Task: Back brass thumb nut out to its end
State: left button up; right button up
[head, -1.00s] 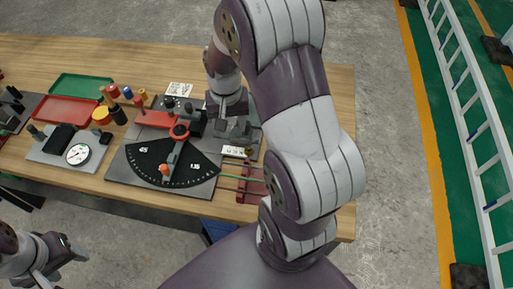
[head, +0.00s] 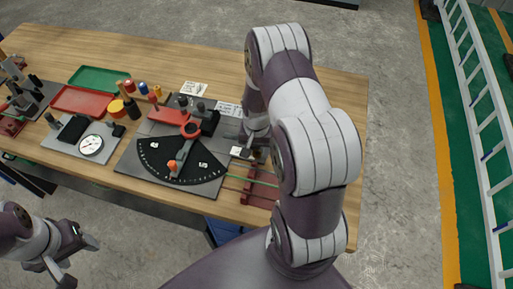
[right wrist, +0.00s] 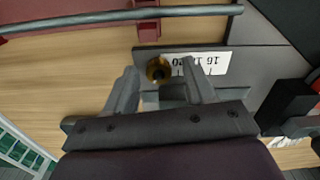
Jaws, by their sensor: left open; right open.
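The brass thumb nut (right wrist: 158,68) shows in the right wrist view as a round golden-brown knob at the left end of a white number scale (right wrist: 199,65). My right gripper (right wrist: 162,86) is open, its two fingers apart on the near side of the nut; I see nothing between them and cannot tell whether they touch it. In the head view the scale (head: 241,152) lies by my right gripper, and my arm hides most of that gripper; I cannot make out the nut there. My left gripper (head: 82,258) is open and empty, in front of the bench.
A grey rod (right wrist: 100,20) crosses the right wrist view beyond the nut. A black protractor plate (head: 182,162) with a red-handled lever lies left of the scale. A dial gauge (head: 91,145), a red tray (head: 84,101) and a green tray (head: 95,76) stand further left.

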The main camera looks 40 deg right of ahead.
grip_shut()
jog(key=shift+n, duration=0.4)
jog(key=shift+d+n+p, duration=0.1)
jog(key=shift+n+p, duration=0.25)
jog(key=shift+n, duration=2.35)
grip_release()
jog(key=shift+r, duration=0.15)
